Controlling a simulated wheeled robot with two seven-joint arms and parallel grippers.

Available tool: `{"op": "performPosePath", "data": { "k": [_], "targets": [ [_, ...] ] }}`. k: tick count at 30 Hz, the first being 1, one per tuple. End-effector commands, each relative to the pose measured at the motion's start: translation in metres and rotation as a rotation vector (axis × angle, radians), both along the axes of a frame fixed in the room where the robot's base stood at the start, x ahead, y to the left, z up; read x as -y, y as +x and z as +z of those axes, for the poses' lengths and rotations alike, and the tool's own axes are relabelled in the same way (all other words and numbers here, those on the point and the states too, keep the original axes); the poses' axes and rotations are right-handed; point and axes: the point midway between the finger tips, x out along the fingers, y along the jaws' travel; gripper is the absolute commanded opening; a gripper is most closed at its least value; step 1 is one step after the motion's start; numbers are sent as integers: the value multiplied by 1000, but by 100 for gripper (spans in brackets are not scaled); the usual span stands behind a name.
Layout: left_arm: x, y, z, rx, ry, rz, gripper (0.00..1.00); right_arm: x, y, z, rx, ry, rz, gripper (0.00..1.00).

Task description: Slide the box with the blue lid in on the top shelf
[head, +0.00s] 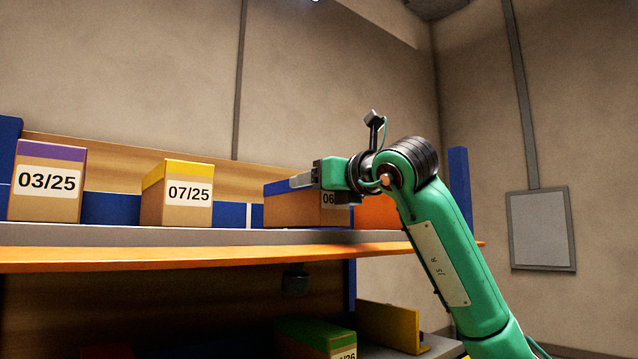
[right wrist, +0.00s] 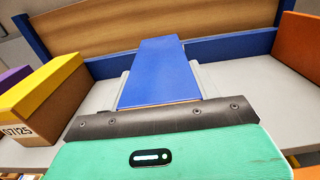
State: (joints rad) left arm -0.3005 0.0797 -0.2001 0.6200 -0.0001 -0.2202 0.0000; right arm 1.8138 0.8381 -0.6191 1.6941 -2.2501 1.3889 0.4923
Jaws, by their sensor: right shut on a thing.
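The box with the blue lid (head: 290,208) is at the top shelf (head: 120,236), in the gap between a yellow-lidded box and an orange thing. Its front label is mostly hidden by my gripper; only "06" shows. My right gripper (head: 303,181) is shut on this box from the front, at its upper part. In the right wrist view the blue lid (right wrist: 160,70) points away from me between the two pale fingers. Its far end is close to the blue strip at the back. I cannot tell whether its base fully rests on the shelf. My left gripper is out of view.
The yellow-lidded box 07/25 (head: 177,193) stands to the left, with a gap. The purple-lidded box 03/25 (head: 48,182) is further left. An orange thing (head: 377,212) stands close on the right. A green-lidded box (head: 315,334) and a yellow divider (head: 390,326) are on the lower shelf.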

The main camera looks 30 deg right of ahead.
Motion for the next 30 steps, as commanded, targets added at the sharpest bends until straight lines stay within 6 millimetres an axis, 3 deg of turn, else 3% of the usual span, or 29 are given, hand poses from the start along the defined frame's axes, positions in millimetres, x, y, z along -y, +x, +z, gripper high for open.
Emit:
{"op": "performPosePath", "data": {
  "k": [3,4,7,16,20,30],
  "targets": [
    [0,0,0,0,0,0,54,0,-1,1,2,0,0,31],
    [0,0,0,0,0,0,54,0,-1,1,2,0,0,66],
    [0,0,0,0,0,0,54,0,-1,1,2,0,0,85],
    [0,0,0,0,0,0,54,0,-1,0,-1,0,0,87],
    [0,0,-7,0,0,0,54,1,-10,-1,3,0,0,87],
    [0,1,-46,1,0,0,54,6,-81,-4,6,0,0,87]
  ]
}}
